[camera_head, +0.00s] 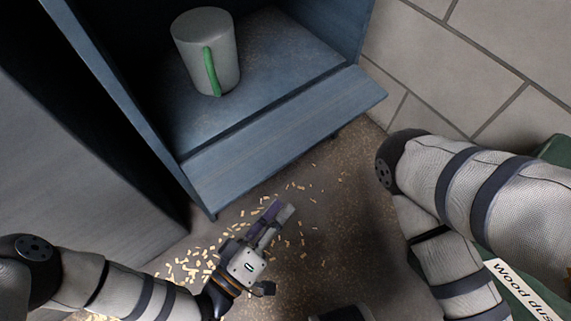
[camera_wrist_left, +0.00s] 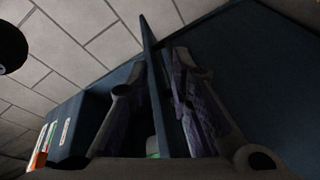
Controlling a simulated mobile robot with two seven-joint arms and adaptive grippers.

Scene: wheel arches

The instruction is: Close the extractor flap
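The extractor is a blue cabinet whose flap (camera_head: 290,122) hangs open, tilted outward at the cabinet's lower front. A grey container (camera_head: 195,50) with a green handle stands inside on the cabinet floor. My left gripper (camera_head: 276,214) is just off the flap's front edge, low over the floor. In the left wrist view its purple-padded fingers (camera_wrist_left: 165,90) are apart, with a thin dark blue panel edge (camera_wrist_left: 155,70) running between them in the picture. I cannot tell whether they touch it.
Pale wood chips (camera_head: 200,262) are scattered on the brown floor around my left gripper. A green bin (camera_head: 518,292) with a "Wood dus..." label stands at the right, partly behind my right arm. A tiled wall (camera_head: 480,60) closes the back right. A grey panel (camera_head: 70,160) stands at the left.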

